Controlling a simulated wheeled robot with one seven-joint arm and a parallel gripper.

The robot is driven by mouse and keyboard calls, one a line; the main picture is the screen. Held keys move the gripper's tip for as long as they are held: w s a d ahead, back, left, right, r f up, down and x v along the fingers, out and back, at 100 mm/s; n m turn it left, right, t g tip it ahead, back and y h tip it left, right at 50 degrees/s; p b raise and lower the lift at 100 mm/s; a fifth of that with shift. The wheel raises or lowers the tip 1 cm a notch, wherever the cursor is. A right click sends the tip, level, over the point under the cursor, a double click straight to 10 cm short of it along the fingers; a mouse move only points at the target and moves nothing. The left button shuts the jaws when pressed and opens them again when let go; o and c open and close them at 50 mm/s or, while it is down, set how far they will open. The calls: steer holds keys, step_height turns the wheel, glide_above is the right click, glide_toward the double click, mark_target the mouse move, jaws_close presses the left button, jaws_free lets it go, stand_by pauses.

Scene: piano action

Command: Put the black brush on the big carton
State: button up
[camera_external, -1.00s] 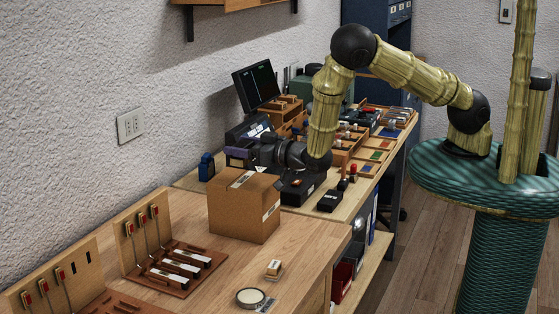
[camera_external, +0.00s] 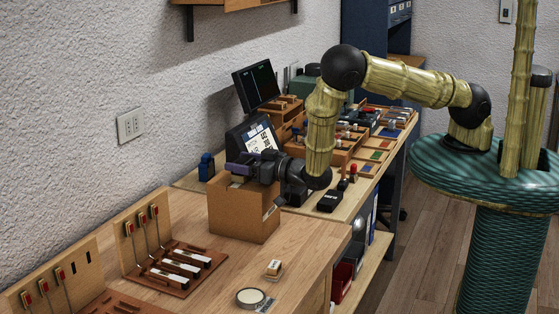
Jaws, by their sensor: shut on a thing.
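The big carton (camera_external: 237,216) is a brown cardboard box on the near wooden bench, against the far workbench. My gripper (camera_external: 238,178) is low over the carton's top, coming in from the right, and casts a shadow on it. Its jaws are shut on a small dark thing, which looks to be the black brush. The jaws and wrist mostly hide this, so its shape is unclear. I cannot tell whether it touches the carton's top.
A tilted screen (camera_external: 256,86) and a lit display (camera_external: 258,139) stand behind the carton. A lever board (camera_external: 172,268) lies in front left. A small block (camera_external: 273,267) and a round dish (camera_external: 250,298) lie front right. Bare bench lies between.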

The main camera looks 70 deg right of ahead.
steer(key=shift+f, duration=0.15)
steer(key=o, duration=1)
steer(key=shift+r, duration=0.2)
steer(key=shift+s+f, duration=0.15)
steer(key=shift+s, duration=0.15)
steer(key=s+b, duration=0.4)
steer(key=s, duration=0.7)
steer(key=shift+s, duration=0.2)
